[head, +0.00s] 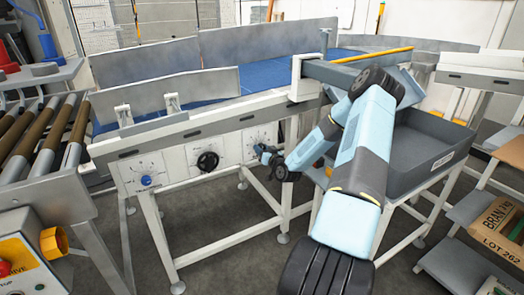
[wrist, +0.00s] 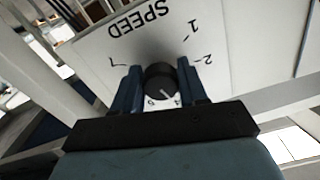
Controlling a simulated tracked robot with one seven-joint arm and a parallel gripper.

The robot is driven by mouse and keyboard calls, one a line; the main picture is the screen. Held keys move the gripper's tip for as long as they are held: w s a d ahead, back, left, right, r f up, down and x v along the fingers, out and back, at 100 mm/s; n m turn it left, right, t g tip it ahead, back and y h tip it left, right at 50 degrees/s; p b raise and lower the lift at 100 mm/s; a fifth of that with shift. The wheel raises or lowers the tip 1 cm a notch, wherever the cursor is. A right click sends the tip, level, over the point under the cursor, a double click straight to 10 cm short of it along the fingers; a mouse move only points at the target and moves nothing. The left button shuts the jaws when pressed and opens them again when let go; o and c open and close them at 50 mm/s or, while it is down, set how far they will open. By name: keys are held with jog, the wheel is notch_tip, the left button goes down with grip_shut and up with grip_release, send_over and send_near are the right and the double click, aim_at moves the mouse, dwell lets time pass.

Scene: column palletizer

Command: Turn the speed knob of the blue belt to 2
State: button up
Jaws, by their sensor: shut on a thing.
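The blue belt (head: 215,87) runs behind grey side guards. The speed panel (wrist: 230,50) fills the wrist view, upside down, with SPEED and several numbers. The black speed knob (wrist: 158,78) sits between the two fingers of my gripper (wrist: 158,88), which is shut on it. A faint pale mark on the knob seems to point towards the 4 (wrist: 177,101); the 2 (wrist: 207,60) lies to the right. In the head view my gripper (head: 268,156) is at the rightmost panel (head: 257,137) on the belt frame, hiding its knob.
A blue knob (head: 146,181) and a larger black knob (head: 208,161) are on panels to the left. A grey tray (head: 425,150) stands right, behind my arm. A roller conveyor (head: 40,135) is at left. A cardboard box (head: 500,225) lies on a shelf at right.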

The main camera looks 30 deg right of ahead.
jog(key=shift+n, duration=0.3)
jog(key=n, duration=1.1)
jog(key=shift+s+d+n, duration=0.1)
jog(key=shift+d+n, duration=0.1)
jog(key=shift+n, duration=0.1)
jog(key=shift+f, duration=0.1)
dwell(0.4)
jog(key=o, duration=1)
jog(key=s, duration=1.3)
jog(key=shift+s+d, duration=0.25)
jog(key=shift+s, duration=0.1)
